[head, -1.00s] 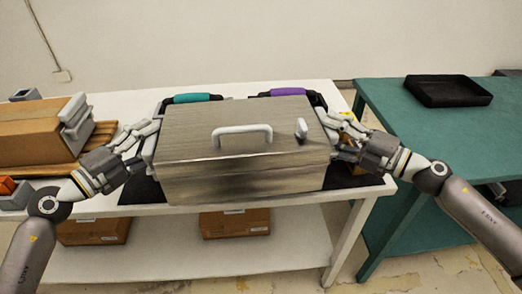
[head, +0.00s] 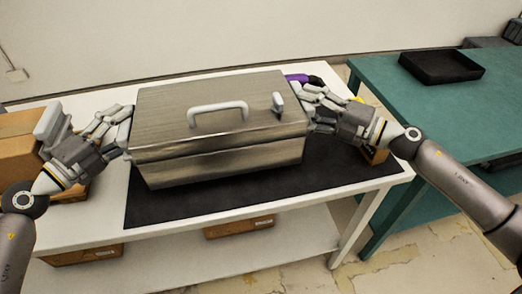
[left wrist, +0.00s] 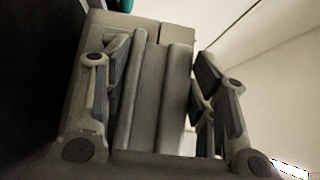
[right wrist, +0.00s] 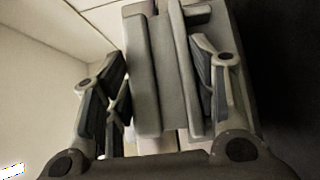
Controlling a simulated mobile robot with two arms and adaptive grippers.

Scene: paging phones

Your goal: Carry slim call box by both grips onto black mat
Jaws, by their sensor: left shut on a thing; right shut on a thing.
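The slim call box (head: 220,165), silver-grey with a white handle on its lid, is between my grippers over the black mat (head: 270,200). My left gripper (head: 119,124) is shut on the grip at its left end. My right gripper (head: 312,106) is shut on the grip at its right end. The left wrist view shows a grey grip (left wrist: 165,95) between the fingers, and the right wrist view shows the other grip (right wrist: 160,80). The box looks roughly level. Its underside is hidden, so I cannot tell if it touches the mat.
The mat lies on a white table (head: 200,232) with bare mat in front of and right of the box. A purple-handled thing (head: 297,78) is partly hidden behind the box. A cardboard box (head: 18,140) stands at left. A black tray (head: 440,66) rests on the green table (head: 385,80).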

